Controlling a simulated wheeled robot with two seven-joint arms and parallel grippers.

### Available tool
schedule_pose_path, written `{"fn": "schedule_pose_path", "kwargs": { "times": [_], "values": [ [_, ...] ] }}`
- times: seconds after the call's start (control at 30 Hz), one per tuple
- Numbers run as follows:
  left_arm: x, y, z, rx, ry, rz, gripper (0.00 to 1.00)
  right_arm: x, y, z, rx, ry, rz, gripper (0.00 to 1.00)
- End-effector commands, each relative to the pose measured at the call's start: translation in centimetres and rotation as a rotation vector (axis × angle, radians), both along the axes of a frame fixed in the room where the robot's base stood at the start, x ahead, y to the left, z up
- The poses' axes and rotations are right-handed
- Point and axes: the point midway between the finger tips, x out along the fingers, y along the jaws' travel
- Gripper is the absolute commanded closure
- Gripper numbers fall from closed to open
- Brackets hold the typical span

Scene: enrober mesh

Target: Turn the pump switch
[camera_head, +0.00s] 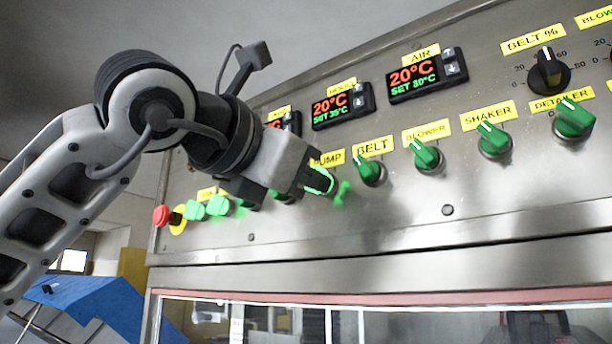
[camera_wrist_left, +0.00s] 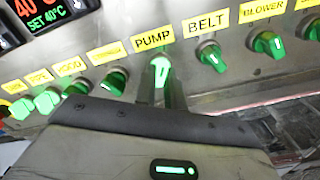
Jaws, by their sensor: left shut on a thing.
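The pump switch (camera_wrist_left: 160,71) is a green rotary knob with a pale pointer line, under the yellow PUMP label (camera_wrist_left: 153,38) in the left wrist view. Its pointer looks close to upright. My left gripper (camera_wrist_left: 162,88) reaches up to the panel and is shut on this knob. In the head view my left gripper (camera_head: 320,182) is at the panel just below the PUMP label (camera_head: 328,158), and its body hides most of the knob. My right gripper is in neither view.
The belt switch (camera_head: 370,172) sits close to the right of my gripper, with the blower switch (camera_head: 426,155) and more green knobs beyond. Temperature displays (camera_head: 342,106) are above. A red emergency button (camera_head: 161,215) is at the panel's left end. A pinkish-red edge (camera_head: 400,298) runs below the panel.

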Motion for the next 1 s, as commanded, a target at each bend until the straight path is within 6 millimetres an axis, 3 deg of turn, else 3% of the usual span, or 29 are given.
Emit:
{"fn": "schedule_pose_path", "kwargs": {
  "times": [0.53,0.6,0.63,1.0],
  "values": [
    [-0.02,0.00,0.04,0.022,-0.018,0.000,1.00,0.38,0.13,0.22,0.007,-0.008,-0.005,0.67],
    [-0.03,0.01,0.04,0.022,-0.018,0.000,0.72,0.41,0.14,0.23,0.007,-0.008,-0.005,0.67],
    [-0.04,0.00,0.03,0.022,-0.018,0.000,0.67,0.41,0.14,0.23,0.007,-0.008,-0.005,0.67],
    [-0.46,0.37,-0.02,0.019,-0.017,0.001,0.67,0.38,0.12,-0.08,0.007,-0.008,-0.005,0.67]
  ]
}}
